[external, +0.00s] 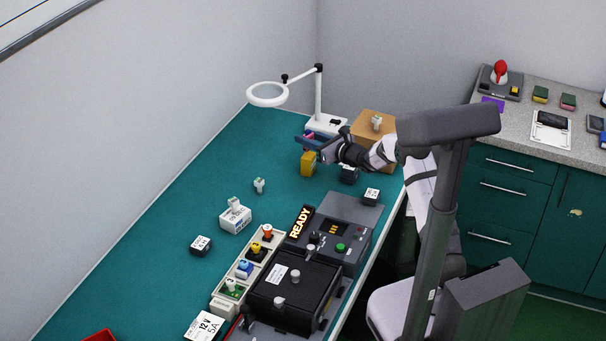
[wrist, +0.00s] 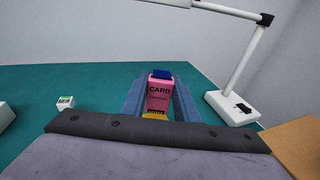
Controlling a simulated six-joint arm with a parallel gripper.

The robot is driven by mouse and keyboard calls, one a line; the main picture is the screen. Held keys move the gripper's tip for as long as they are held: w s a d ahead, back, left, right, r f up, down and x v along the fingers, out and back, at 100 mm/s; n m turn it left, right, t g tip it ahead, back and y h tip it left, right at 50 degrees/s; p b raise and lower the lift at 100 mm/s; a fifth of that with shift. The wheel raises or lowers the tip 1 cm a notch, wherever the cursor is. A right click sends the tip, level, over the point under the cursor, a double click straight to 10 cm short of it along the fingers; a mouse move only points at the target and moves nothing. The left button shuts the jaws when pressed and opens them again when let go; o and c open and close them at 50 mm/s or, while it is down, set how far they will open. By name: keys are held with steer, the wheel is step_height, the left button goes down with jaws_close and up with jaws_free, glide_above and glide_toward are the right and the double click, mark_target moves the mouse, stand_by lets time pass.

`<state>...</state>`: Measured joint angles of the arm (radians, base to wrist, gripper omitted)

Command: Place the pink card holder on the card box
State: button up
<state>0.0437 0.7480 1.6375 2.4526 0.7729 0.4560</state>
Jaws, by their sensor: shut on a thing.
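The pink card holder (wrist: 158,94) is between the two blue fingers of my gripper (wrist: 160,98) in the wrist view. It has dark "CARD" lettering and a blue piece at its far end. My gripper (external: 310,142) is shut on it; in the external view it is near the lamp base, and only a little pink shows. A yellow block (external: 308,163) is just below the fingers; a yellow patch also shows under the pink in the wrist view. I cannot tell whether they touch. No thing is clearly marked as the card box.
A tan box (external: 365,116) with a small pale piece on top stands at the back right. A white ring lamp (external: 318,95) stands behind my gripper. A dark console with a READY sign (external: 300,222) and a white block (external: 235,218) are nearer. The left bench is mostly clear.

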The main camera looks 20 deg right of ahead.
steer(key=shift+f, duration=1.05)
steer(key=shift+f, duration=0.2)
steer(key=o, duration=1)
steer(key=shift+r, duration=0.2)
steer(key=b+v, duration=0.2)
steer(key=v, duration=1)
steer(key=shift+b, duration=0.35)
